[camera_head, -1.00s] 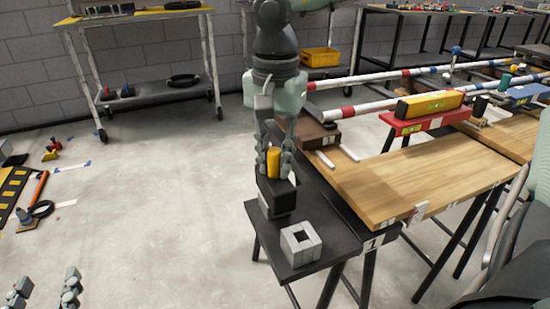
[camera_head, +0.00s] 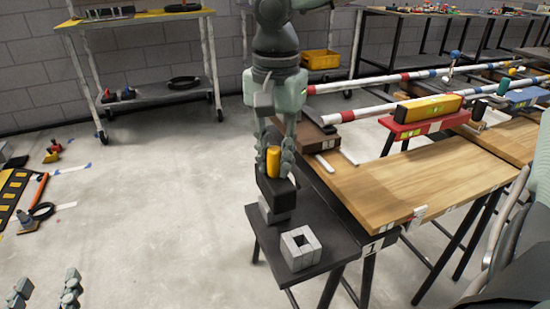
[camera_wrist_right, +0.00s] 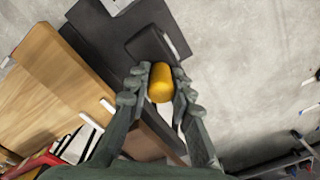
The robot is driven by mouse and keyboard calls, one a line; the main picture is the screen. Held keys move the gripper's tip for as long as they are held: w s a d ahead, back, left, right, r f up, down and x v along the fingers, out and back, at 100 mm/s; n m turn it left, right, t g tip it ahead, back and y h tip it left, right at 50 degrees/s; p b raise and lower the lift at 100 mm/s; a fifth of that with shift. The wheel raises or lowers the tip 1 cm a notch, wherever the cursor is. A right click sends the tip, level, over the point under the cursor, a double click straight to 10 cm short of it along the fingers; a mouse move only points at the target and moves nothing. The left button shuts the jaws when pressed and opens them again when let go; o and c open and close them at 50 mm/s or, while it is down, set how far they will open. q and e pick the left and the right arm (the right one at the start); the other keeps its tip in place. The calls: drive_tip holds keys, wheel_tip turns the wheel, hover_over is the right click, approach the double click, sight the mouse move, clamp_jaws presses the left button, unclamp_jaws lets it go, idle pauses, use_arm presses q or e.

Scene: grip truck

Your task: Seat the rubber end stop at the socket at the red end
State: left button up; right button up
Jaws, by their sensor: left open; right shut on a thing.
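My right gripper (camera_head: 273,164) is shut on a yellow-orange cylinder (camera_head: 272,160) above the near end of the dark side table (camera_head: 331,226). The cylinder also shows between the fingers in the right wrist view (camera_wrist_right: 160,83). A black block (camera_head: 275,187) is right under it; I cannot tell whether they are joined. My left gripper (camera_head: 44,289) is open and empty at the lower left.
A wooden bench (camera_head: 425,180) adjoins the dark table on the right. A yellow-topped cart (camera_head: 135,17) stands at the back wall. The floor (camera_head: 160,220) left of the table is mostly clear.

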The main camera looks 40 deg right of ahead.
drive_tip(key=shift+r+p, duration=0.35)
drive_tip(key=shift+r, duration=0.3)
drive_tip(key=shift+r+p, duration=1.6)
drive_tip(key=shift+r, duration=0.9)
wheel_tip(320, 180, up, 8)
drive_tip(key=p, duration=0.5)
drive_tip(key=shift+f, duration=0.25)
drive_tip(key=shift+f, duration=0.1)
